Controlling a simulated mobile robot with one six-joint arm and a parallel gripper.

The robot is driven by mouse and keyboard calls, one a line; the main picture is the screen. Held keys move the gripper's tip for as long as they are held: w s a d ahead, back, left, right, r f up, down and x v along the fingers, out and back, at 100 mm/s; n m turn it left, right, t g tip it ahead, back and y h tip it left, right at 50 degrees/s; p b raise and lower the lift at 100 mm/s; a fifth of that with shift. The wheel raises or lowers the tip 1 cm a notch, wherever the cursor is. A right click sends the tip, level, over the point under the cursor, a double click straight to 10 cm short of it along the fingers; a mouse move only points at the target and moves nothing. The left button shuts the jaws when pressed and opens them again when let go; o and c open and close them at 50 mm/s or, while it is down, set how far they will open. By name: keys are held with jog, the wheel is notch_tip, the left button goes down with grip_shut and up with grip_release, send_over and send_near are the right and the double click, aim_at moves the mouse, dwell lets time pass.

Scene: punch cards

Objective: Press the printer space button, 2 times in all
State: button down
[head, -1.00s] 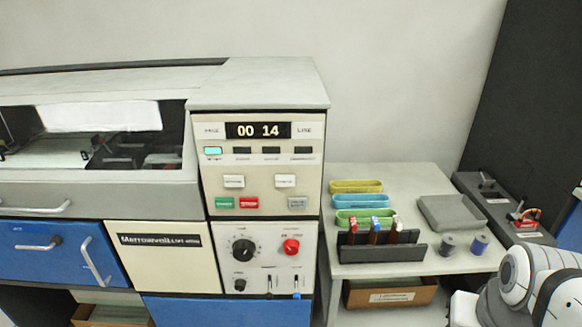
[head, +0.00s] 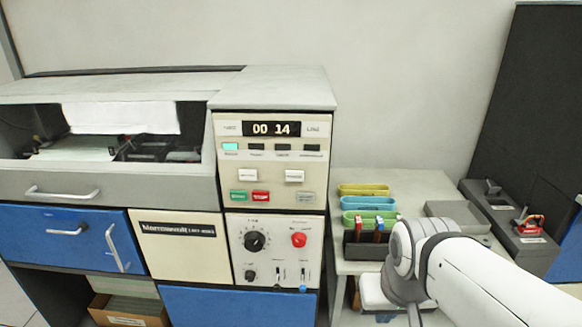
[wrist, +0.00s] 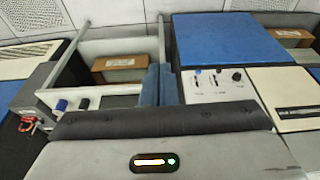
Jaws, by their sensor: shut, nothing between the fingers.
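The printer's control panel (head: 270,165) is a cream face with a counter reading "00 14". It carries two white buttons, left (head: 247,175) and right (head: 294,176), a green button (head: 239,196), a red button (head: 260,197) and a grey button (head: 305,198). Their labels are too small to read, so I cannot tell which is the space button. My gripper (wrist: 160,68) shows in the wrist view as two blue-grey fingers, shut and empty, apart from the printer. In the head view my arm is at lower right, and the fingers are not clearly visible.
A lower panel has a black knob (head: 255,241), a red knob (head: 299,240) and sliders. A side table (head: 360,178) right of the printer holds coloured trays (head: 364,189), a dark rack and a grey tray (head: 455,211). A black unit (head: 513,230) stands farther right.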

jog(key=w+d+n+t+h, duration=0.1)
jog(key=w+d+n+t, duration=0.2)
jog(key=w, duration=0.6)
jog(key=n+t+y+p, duration=0.1)
jog(key=n+t+y, duration=0.6)
jog(key=n+y, duration=0.75)
send_near(294, 176)
jog(key=s+a+n+h, duration=0.1)
jog(key=s+a+h, duration=0.1)
jog(key=s+a, duration=0.4)
jog(key=shift+s+a+r+y, duration=0.1)
jog(key=shift+a+y, duration=0.05)
jog(key=shift+y, duration=0.1)
jog(key=shift+w+p, duration=0.55)
jog(key=shift+w, duration=3.9)
jog(key=shift+w, duration=0.1)
